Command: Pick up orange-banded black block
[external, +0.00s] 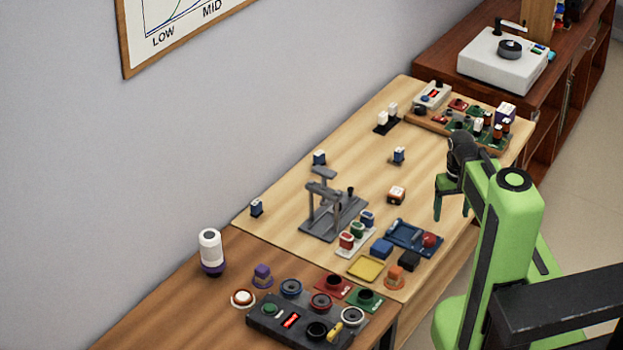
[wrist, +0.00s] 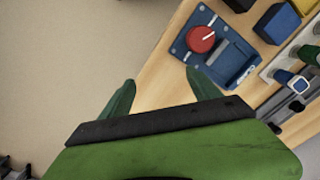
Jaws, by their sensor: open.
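A small block (external: 397,195) with a pale top, an orange band and dark parts sits alone on the light wooden table, left of my gripper in the external view. It best fits the orange-banded black block, though it is too small to be sure. A plain-looking black block (external: 408,261) stands nearer the front edge; its edge also shows at the top of the wrist view (wrist: 238,4). My gripper (external: 451,205) is open, pointing down above the table's right edge. In the wrist view my gripper (wrist: 160,78) has nothing between its fingers.
A blue tray (wrist: 227,60) with a red knob (wrist: 202,39) lies right of my fingers in the wrist view. A blue block (external: 381,249), yellow tray (external: 366,268) and grey stand (external: 333,212) are nearby. A crowded board (external: 425,118) is at the back.

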